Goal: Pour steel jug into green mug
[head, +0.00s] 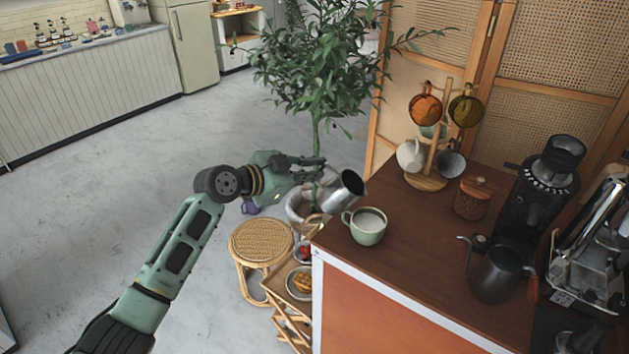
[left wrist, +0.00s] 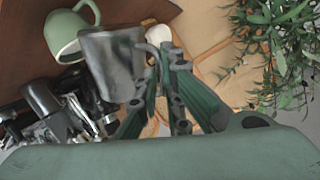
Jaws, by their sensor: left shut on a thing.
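The steel jug (head: 344,191) is held by my left gripper (head: 318,172) at the left end of the cart top. The jug is tilted, its mouth toward the right, above and to the left of the green mug. The green mug (head: 367,226) stands upright on the cart near its left edge, with whitish contents showing inside. In the left wrist view the jug (left wrist: 112,65) sits at the fingers (left wrist: 160,70), and the green mug (left wrist: 68,32) shows beside it. Whether anything is flowing from the jug cannot be seen. My right gripper is not in view.
On the brown cart top (head: 410,270) stand a mug tree (head: 433,160) with several mugs, a wooden lidded jar (head: 473,198), a dark kettle (head: 497,274) and a coffee grinder (head: 540,195). A potted plant (head: 315,70) and a wicker stool (head: 261,241) stand left of the cart.

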